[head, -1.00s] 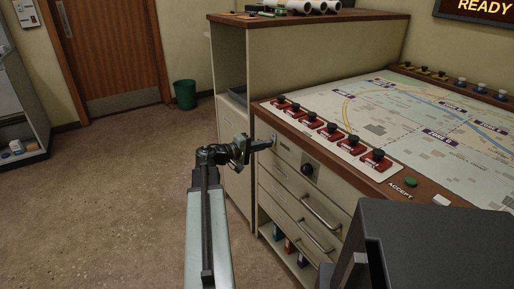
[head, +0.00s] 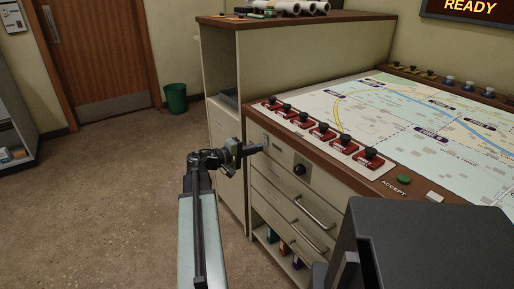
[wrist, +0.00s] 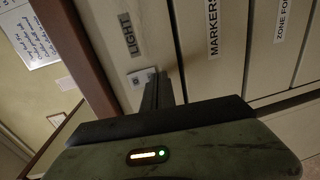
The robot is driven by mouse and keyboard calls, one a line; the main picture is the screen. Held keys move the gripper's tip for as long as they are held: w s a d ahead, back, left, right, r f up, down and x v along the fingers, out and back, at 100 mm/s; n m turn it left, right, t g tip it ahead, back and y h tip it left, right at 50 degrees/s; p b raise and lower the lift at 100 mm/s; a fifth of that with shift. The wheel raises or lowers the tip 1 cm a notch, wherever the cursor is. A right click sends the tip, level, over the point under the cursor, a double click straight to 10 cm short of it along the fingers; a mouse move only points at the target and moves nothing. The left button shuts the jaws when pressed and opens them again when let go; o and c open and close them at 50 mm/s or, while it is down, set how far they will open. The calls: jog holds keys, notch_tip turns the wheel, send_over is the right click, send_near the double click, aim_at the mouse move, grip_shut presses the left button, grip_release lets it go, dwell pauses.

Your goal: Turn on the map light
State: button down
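The light switch is a small pale plate (wrist: 142,77) beside the LIGHT label (wrist: 131,36) in the wrist view. It sits at the left end of the console's front panel (head: 318,180), left of a black knob (head: 300,170). My gripper (head: 260,148) points at this end of the panel in the head view. In the wrist view my dark fingers (wrist: 157,90) lie close together, with nothing seen held between them. Their tips lie over or right beside the plate's lower edge. Whether they touch it, and the switch's position, I cannot tell.
Drawers with metal handles (head: 314,213) are below the panel. Red-based black levers (head: 322,132) line the map table (head: 400,115), with a green ACCEPT button (head: 404,179) nearby. A tall cabinet (head: 224,130) stands at the left. The floor (head: 90,200) at left is open.

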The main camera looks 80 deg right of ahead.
jog(key=f+b+v, duration=0.1)
jog(key=f+v, duration=0.1)
jog(key=v, duration=1.1)
jog(key=shift+f, duration=0.4)
jog(key=shift+w+a, duration=0.1)
